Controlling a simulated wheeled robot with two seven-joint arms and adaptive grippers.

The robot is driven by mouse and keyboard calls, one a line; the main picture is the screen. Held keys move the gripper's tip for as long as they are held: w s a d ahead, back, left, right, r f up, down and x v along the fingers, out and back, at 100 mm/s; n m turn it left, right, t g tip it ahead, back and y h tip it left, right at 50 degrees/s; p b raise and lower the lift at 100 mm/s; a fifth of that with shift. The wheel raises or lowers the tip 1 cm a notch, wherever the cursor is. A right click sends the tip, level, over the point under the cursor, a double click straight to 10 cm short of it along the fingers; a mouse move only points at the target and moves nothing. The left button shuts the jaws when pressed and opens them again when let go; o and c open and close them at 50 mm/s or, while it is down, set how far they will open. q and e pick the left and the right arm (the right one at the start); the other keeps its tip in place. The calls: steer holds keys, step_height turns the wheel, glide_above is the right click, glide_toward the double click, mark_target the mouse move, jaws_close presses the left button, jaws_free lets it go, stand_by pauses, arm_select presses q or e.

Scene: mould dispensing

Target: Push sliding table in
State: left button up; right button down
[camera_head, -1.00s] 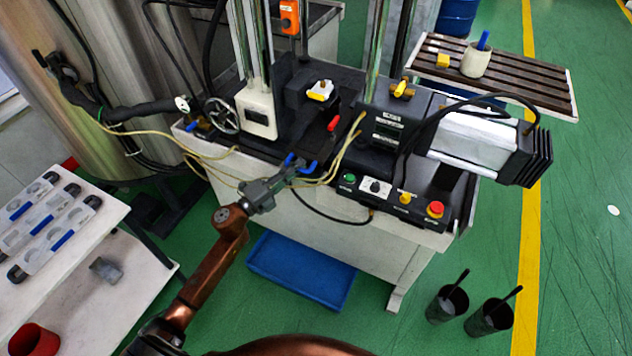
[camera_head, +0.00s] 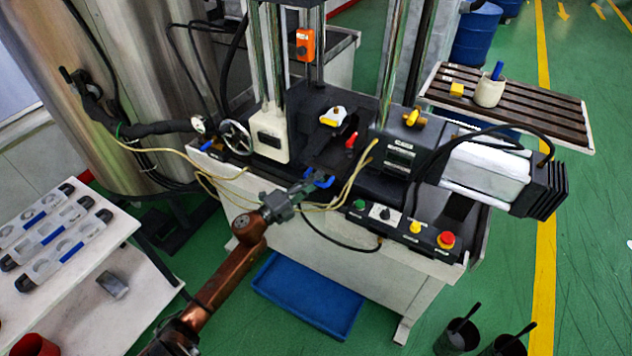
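The sliding table (camera_head: 323,158) is a dark plate in the middle of the machine. It has blue handles (camera_head: 322,180) at its front edge and a red knob (camera_head: 350,140) at its right. My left gripper (camera_head: 303,188) is at the front of the table, close against the blue handles. Its fingertips are small and partly merge with the handles, so I cannot tell whether they are open or shut. A white and yellow part (camera_head: 333,116) sits just behind the table. My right gripper is not in view.
A control panel with green, yellow and red buttons (camera_head: 446,240) is right of the gripper. Yellowish hoses (camera_head: 215,178) and a black cable run close to it. A blue tray (camera_head: 308,293) lies on the floor below. A shelf with moulds (camera_head: 50,235) stands left.

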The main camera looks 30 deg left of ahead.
arm_select(q)
steer(key=shift+o, duration=1)
steer(key=shift+s, duration=0.1)
steer(key=shift+s, duration=0.1)
steer(key=v, duration=1.2)
